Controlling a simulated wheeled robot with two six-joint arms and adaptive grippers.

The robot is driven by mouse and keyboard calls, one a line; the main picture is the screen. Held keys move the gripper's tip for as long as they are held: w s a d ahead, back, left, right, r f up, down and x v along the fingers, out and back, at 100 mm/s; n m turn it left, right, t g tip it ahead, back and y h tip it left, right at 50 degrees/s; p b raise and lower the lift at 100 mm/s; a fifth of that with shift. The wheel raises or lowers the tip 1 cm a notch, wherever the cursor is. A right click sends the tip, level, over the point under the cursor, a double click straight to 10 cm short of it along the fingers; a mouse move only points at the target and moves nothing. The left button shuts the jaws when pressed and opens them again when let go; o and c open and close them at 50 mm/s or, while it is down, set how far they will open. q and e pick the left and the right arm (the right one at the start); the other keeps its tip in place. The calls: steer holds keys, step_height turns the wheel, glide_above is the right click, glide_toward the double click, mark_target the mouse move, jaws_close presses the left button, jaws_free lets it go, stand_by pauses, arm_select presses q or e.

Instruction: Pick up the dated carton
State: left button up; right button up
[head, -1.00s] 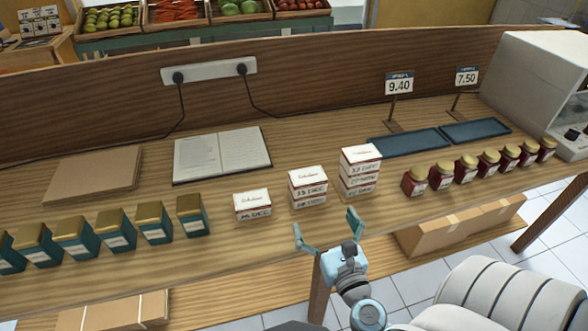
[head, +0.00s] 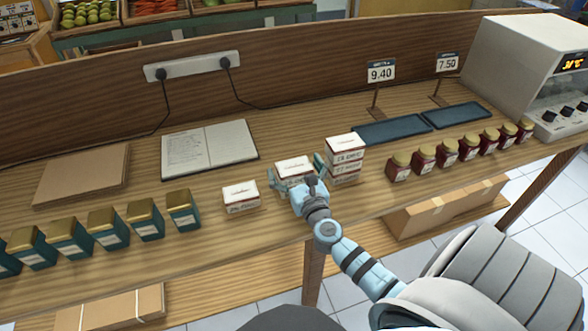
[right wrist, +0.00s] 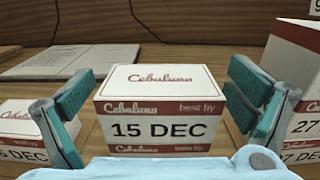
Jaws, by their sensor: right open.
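A white carton with red bands, printed 15 DEC (right wrist: 165,128), is centred in the right wrist view. In the head view this carton (head: 294,163) tops the middle stack, its front partly hidden by my gripper. My right gripper (head: 297,173) is open, one finger on each side of the carton. The right wrist view shows gaps between the fingers and its sides. A single lower carton (head: 241,196) sits left of it; its date is partly cut off. A taller carton stack (head: 345,161) stands close on the right, its upper label starting with 27 (right wrist: 303,125). My left gripper is not in view.
Teal tins with gold lids (head: 108,236) line the counter at left, and red jars (head: 422,162) at right. An open book (head: 210,150) lies behind the cartons. Dark trays (head: 393,130) lie behind the tall stack. Bare counter lies in front of the single carton.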

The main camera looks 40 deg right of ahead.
steer(key=c, duration=1.3)
